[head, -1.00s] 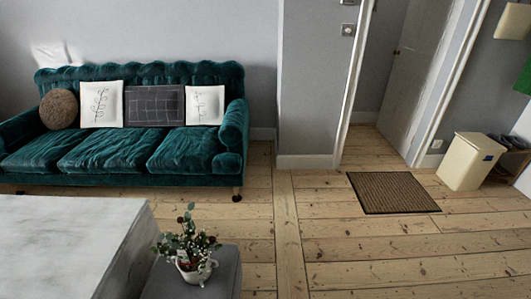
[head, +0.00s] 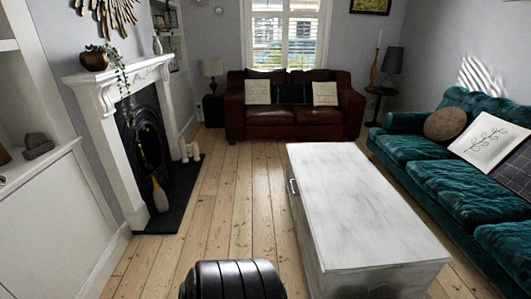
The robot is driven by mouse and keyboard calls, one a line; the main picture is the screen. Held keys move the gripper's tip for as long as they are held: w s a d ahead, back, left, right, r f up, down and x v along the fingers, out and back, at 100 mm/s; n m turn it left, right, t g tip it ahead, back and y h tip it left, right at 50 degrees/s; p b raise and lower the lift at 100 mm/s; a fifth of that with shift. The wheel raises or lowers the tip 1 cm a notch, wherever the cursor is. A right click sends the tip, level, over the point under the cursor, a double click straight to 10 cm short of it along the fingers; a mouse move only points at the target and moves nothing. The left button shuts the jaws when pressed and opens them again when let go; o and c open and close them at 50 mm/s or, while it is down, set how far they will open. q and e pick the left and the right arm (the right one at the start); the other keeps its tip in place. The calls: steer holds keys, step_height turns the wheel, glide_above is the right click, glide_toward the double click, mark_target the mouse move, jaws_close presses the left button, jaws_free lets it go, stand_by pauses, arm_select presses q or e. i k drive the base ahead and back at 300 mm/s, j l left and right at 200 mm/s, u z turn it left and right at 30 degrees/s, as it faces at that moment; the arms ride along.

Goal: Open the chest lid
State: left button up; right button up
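The chest (head: 365,190) is a long white, worn-looking box in the middle of the room. Its flat top looks shut, with no gap that I can make out. A small metal handle (head: 293,187) shows on its left side, toward the far end. Much of the chest's sides is out of sight from this angle. Neither of my grippers is in view, so I cannot see what they hold.
Bare floorboards (head: 225,205) run free between the chest and the fireplace (head: 135,125). A green sofa (head: 420,165) stands close along the chest's right. A dark red sofa (head: 290,105) stands beyond it. A vase (head: 159,195) sits on the dark hearth.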

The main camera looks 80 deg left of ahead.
mark_target(357, 221)
steer(key=u, duration=2.1)
steer(key=z, duration=0.3)
steer(key=i+j+z, duration=0.25)
steer(key=z, duration=0.15)
steer(key=i+j+z, duration=0.25)
steer(key=z, duration=0.2)
steer(key=i+j+z, duration=0.15)
steer(key=j+z, duration=0.25)
steer(key=j, duration=0.05)
